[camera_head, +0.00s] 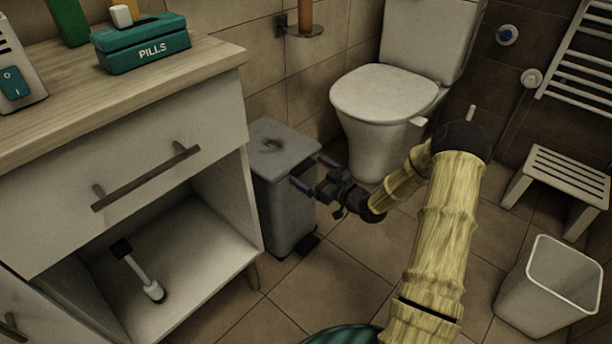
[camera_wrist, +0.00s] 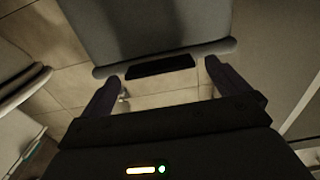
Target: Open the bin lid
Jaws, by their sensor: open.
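The grey bin (camera_head: 283,205) stands on the floor between the vanity cabinet and the toilet. A black pedal (camera_head: 308,243) sticks out at the bin's foot. My gripper (camera_head: 314,172) is open and empty, at the bin's right side just below the lid's level; whether it touches is unclear. In the wrist view a grey bin surface (camera_wrist: 150,28) fills the top middle, with a black bar (camera_wrist: 160,66) between the open fingers of my gripper (camera_wrist: 161,78).
The white cabinet (camera_head: 120,170) with an open lower shelf stands close to the bin's left. The toilet (camera_head: 385,110) is behind and right of my gripper. A stool (camera_head: 560,170) and a white basket (camera_head: 548,290) stand at the right. The tiled floor in front is free.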

